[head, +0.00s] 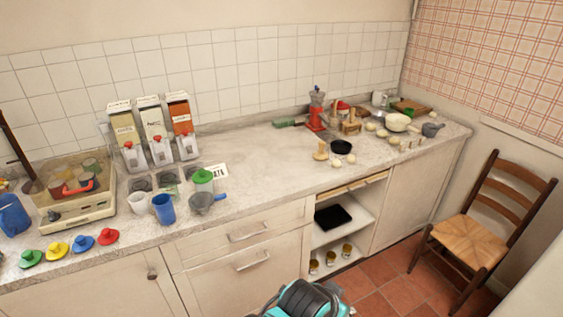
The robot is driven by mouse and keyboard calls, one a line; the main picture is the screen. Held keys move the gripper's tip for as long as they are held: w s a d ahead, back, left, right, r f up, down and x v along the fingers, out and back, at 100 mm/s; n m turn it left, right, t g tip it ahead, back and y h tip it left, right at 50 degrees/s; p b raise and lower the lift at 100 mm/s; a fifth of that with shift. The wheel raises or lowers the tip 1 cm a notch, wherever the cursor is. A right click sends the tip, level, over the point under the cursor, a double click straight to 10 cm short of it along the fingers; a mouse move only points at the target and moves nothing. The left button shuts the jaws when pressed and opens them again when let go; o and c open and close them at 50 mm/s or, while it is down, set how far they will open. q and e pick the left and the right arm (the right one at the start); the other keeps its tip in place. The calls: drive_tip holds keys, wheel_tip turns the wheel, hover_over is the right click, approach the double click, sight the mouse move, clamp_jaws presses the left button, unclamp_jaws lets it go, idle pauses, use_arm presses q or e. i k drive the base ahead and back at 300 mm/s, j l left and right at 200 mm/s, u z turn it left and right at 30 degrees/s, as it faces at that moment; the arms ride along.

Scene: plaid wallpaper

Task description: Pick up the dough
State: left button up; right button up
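Several small pale round lumps that look like dough lie on the right part of the worktop. Two of them, a dough lump (351,159) and another dough lump (336,162), are near the front edge, just below a black bowl (341,147). More dough lumps (382,133) lie farther back, left of a cream bowl (397,122). They are too small to tell their exact shape. Neither gripper is in view. A teal and black part of my own body shows at the bottom centre.
A red grinder (316,115), a wooden press-like tool (320,151) and a grey pot (432,129) stand around the lumps. Dispensers (155,135), cups and coloured lids fill the left worktop. The middle worktop (260,155) is mostly clear. A chair (476,230) stands at right.

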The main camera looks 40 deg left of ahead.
sight(335, 163)
drive_tip(key=u, duration=1.45)
drive_tip(key=i+l+u, duration=0.4)
drive_tip(key=l, duration=0.2)
drive_tip(key=i+l+u, duration=0.2)
drive_tip(key=l, duration=0.15)
drive_tip(key=l+u, duration=0.2)
drive_tip(key=l, duration=0.15)
